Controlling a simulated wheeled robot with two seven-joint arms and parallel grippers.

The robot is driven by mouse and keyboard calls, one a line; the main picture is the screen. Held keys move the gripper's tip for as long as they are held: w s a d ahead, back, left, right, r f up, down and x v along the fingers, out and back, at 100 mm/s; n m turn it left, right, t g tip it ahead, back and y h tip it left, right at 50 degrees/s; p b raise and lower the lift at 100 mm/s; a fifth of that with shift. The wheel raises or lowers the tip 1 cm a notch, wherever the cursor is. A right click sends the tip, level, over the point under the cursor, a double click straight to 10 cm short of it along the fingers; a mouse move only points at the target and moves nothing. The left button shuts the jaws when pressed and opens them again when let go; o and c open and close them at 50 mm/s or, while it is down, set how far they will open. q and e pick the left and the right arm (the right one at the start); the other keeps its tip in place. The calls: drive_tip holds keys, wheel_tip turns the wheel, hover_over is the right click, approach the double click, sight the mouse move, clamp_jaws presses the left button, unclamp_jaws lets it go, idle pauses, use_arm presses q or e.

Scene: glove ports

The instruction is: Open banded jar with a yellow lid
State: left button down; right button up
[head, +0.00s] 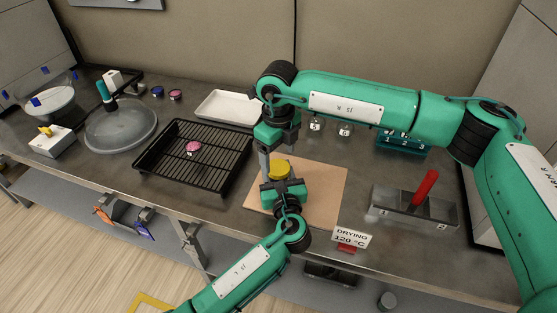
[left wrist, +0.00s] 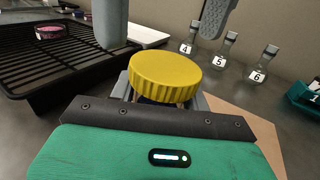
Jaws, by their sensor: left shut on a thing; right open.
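The jar's ribbed yellow lid (head: 279,167) sits level on top of the jar at the left part of a tan board (head: 325,195). The lid also shows large in the left wrist view (left wrist: 165,75). The jar's body is almost wholly hidden below the lid, so I cannot see its bands. My left gripper (head: 283,187) is shut on the jar just under the lid, from the near side. My right gripper (head: 277,152) is open and points down over the lid. Its two fingers stand apart above and beyond the lid in the left wrist view; I see no contact.
A black wire rack (head: 180,168) with a pink round item (head: 193,148) stands left of the board. A white tray (head: 228,107) and numbered flasks (left wrist: 226,50) are behind. At right are a metal block with a red handle (head: 426,186) and a drying sign (head: 351,236).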

sight(278, 167)
drive_tip(key=shift+r, duration=0.65)
drive_tip(key=shift+c, duration=0.4)
wheel_tip(278, 167, up, 3)
drive_tip(key=m, duration=0.4)
drive_tip(key=shift+m, duration=0.3)
drive_tip(key=shift+f, duration=3.85)
drive_tip(key=c, duration=1)
drive_tip(key=n, duration=0.6)
drive_tip(key=shift+n, duration=0.4)
drive_tip(key=o, duration=1)
drive_tip(key=shift+o, duration=0.4)
